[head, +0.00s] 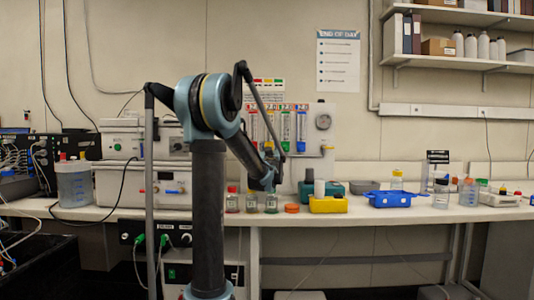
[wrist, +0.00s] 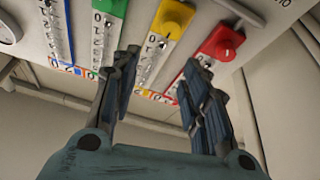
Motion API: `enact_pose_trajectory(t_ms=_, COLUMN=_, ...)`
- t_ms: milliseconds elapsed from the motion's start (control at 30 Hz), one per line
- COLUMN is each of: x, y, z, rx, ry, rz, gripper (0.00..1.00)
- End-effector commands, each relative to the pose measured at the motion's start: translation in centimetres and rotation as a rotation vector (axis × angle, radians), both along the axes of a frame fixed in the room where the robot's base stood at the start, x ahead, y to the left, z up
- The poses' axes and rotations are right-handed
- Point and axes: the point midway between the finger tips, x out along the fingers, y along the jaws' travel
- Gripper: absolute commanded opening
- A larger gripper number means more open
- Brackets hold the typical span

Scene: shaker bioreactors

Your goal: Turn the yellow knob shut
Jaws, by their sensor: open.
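The yellow knob (wrist: 172,18) sits on a yellow block at the end of a clear scaled tube in the wrist view. My gripper (wrist: 160,72) is open, its two fingers spread apart below the knob in the picture. Nothing is between the fingers, and they look clear of the knob. In the head view my gripper (head: 270,170) is small, in front of the lower part of the coloured flow tubes (head: 285,126). My arm and gripper hide much of the knob area there.
The red knob (wrist: 225,42) is close to the right finger, and the green block (wrist: 112,8) is left of the yellow one. Below stand small bottles (head: 251,202) and a yellow box (head: 328,204) on the bench (head: 380,213).

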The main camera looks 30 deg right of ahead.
Motion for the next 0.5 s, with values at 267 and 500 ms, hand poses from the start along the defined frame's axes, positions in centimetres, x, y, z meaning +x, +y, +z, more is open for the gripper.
enact_pose_trajectory(t_ms=267, x=-0.1, y=-0.2, z=-3.7, rx=0.000, ry=0.001, rz=-0.002, gripper=0.42)
enact_pose_trajectory(t_ms=500, x=1.3, y=-0.9, z=-4.2, rx=0.000, ry=0.001, rz=-0.001, gripper=0.42)
